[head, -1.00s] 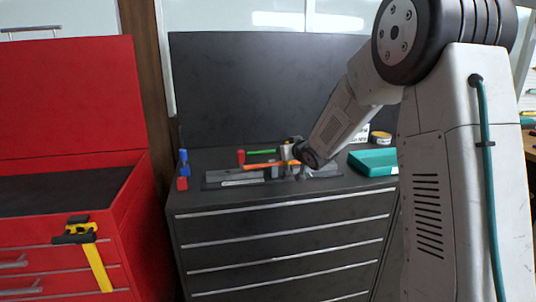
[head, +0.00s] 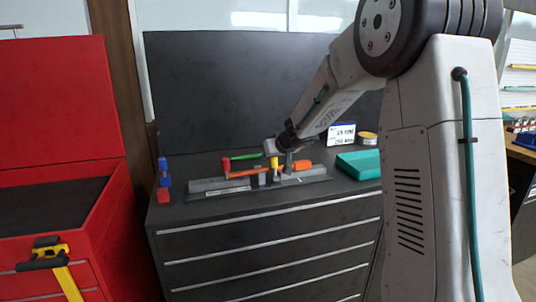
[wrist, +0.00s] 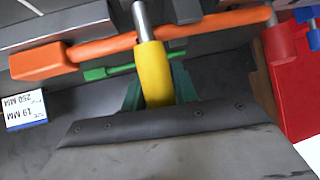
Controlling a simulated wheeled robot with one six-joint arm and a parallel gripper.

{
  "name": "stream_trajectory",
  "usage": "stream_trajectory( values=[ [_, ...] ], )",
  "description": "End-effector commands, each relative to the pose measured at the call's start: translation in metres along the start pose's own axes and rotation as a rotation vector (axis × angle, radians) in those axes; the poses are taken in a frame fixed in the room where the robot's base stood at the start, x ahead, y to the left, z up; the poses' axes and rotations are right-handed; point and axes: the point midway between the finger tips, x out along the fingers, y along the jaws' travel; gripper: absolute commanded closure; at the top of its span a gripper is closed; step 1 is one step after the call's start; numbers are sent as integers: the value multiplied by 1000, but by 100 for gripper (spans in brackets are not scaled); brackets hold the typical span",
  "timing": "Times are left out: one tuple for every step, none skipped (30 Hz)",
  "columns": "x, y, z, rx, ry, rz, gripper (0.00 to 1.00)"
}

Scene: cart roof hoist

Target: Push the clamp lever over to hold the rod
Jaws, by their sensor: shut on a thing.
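A lever with a yellow grip (wrist: 154,72) and a bare metal shaft (wrist: 141,20) stands on a long grey fixture (wrist: 65,28). In the head view, the yellow grip (head: 274,163) stands near the middle of the grey fixture (head: 215,188). My gripper (wrist: 157,92) has its green fingers on both sides of the yellow grip and is shut on it. In the head view, my gripper (head: 274,150) is at the grip's top. I cannot make out the rod for certain, nor whether the clamp is closed on it.
A long orange bar (wrist: 100,48) with a block end lies close beside the lever shaft, with a green bar (wrist: 105,72) nearby. A size card (head: 341,135), a tape roll (head: 367,137) and a teal case (head: 360,163) stand right. Blue and red pieces (head: 163,180) stand left.

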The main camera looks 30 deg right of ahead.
Motion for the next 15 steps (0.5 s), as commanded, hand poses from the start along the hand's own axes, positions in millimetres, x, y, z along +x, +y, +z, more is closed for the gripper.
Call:
stream_trajectory(
  values=[
    [-2,2,1,1,-5,3,100],
    [-2,2,2,3,-8,3,100],
    [-3,1,2,2,-12,2,100],
    [-3,0,3,3,-15,2,100],
    [-4,0,3,4,-16,2,100],
    [-4,0,4,4,-19,2,100],
    [-4,0,4,5,-20,2,100],
    [-5,1,4,5,-21,2,100],
    [-5,1,4,6,-22,2,100],
    [-5,0,4,6,-22,2,100],
    [-5,0,4,5,-23,1,100],
    [-5,0,4,5,-23,1,100],
    [-5,0,4,5,-23,1,100],
    [-4,0,4,5,-23,1,100],
    [-4,-1,4,5,-23,1,100]
  ],
)
